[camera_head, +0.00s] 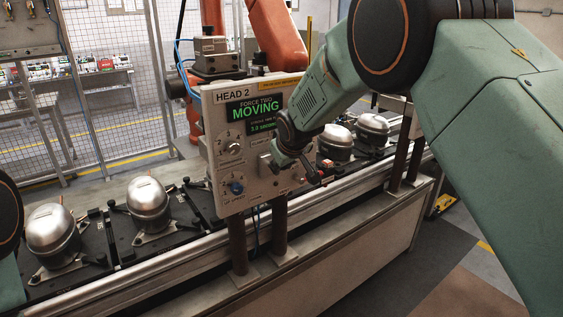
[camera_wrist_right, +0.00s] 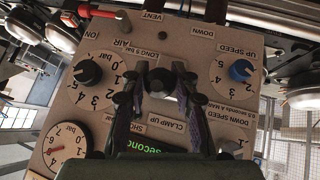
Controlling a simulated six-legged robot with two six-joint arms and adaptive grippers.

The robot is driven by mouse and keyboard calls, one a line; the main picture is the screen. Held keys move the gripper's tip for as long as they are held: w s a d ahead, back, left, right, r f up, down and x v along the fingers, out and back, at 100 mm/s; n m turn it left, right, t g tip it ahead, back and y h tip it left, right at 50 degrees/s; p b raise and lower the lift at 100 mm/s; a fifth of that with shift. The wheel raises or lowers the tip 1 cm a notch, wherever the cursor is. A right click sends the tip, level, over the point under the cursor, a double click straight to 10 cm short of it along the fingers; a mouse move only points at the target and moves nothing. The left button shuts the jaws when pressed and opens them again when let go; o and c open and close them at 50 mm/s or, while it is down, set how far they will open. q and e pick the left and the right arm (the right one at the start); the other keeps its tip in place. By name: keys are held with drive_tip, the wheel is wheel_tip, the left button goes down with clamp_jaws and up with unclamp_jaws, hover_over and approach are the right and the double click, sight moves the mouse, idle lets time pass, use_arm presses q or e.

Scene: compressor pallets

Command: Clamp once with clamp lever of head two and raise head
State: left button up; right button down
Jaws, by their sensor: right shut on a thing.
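The head two panel (camera_head: 222,115) stands upright over the line, with a lit screen (camera_head: 255,110) reading "FORCE TWO MOVING" and 3.0 seconds. My right gripper (camera_head: 288,160) is at the panel's lower right part. In the right wrist view the panel (camera_wrist_right: 85,100) appears upside down, and my right gripper (camera_wrist_right: 160,76) is shut on the clamp lever (camera_wrist_right: 160,83), a dark knob between labels "LONG 5 bar" and "CLAMP UP". The lever's base is mostly hidden by the fingers. My left gripper is out of view.
A blue speed knob (camera_wrist_right: 240,70), a black knob (camera_wrist_right: 87,72), a gauge (camera_wrist_right: 68,145) and a red handle (camera_wrist_right: 95,12) surround the lever. Silver compressors (camera_head: 148,203) sit on black pallets along the conveyor. An orange robot arm (camera_head: 277,35) stands behind the panel.

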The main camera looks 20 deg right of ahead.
drive_tip(key=shift+r, duration=0.2)
idle(0.4)
drive_tip(key=c, duration=1.4)
unclamp_jaws()
drive_tip(key=o, duration=0.4)
drive_tip(key=shift+s, duration=0.15)
drive_tip(key=shift+f, duration=0.1)
drive_tip(key=v, duration=1.2)
